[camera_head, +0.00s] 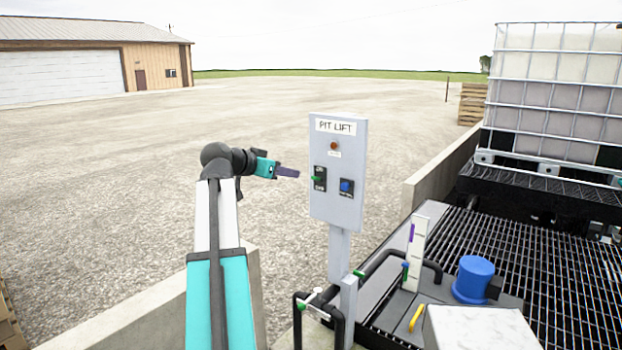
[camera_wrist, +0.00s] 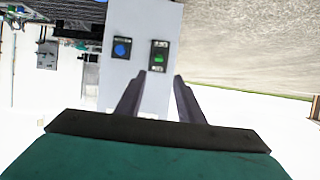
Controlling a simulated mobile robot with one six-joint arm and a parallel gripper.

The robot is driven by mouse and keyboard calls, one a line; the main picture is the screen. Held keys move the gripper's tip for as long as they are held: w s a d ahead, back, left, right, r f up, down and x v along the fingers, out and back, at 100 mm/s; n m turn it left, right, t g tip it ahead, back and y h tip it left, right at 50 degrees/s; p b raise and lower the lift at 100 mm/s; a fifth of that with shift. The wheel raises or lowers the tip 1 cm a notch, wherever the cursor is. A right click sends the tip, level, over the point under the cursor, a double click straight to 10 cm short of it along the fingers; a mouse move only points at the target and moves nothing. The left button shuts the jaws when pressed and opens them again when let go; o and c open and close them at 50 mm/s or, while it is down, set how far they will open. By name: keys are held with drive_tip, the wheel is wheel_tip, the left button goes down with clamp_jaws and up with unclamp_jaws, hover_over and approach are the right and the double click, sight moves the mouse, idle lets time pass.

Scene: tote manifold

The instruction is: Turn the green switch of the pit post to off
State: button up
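The pit post is a grey panel (camera_head: 350,210) labelled PIT LIFT on a grey pole. The green switch (camera_head: 316,179) sits on a black plate at the panel's left side; its lettering is too small to read. My gripper (camera_head: 297,173) is just left of the switch, pointing at it, with a small gap showing. In the wrist view the picture is turned over, and the green switch (camera_wrist: 159,58) lies just beyond and between the fingertips. My gripper (camera_wrist: 160,76) is open there, with nothing between its fingers. Which way the knob points is not clear.
Below are black pipes with valves (camera_head: 318,305), a blue-capped unit (camera_head: 473,279) and a grating (camera_head: 540,265). A low concrete wall (camera_head: 440,172) runs behind. Open gravel lies left.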

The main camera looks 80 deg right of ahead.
sight(312, 177)
drive_tip(key=p+x, duration=0.2)
drive_tip(key=x, duration=1.1)
drive_tip(key=shift+s+d+f, duration=0.1)
drive_tip(key=shift+d, duration=0.1)
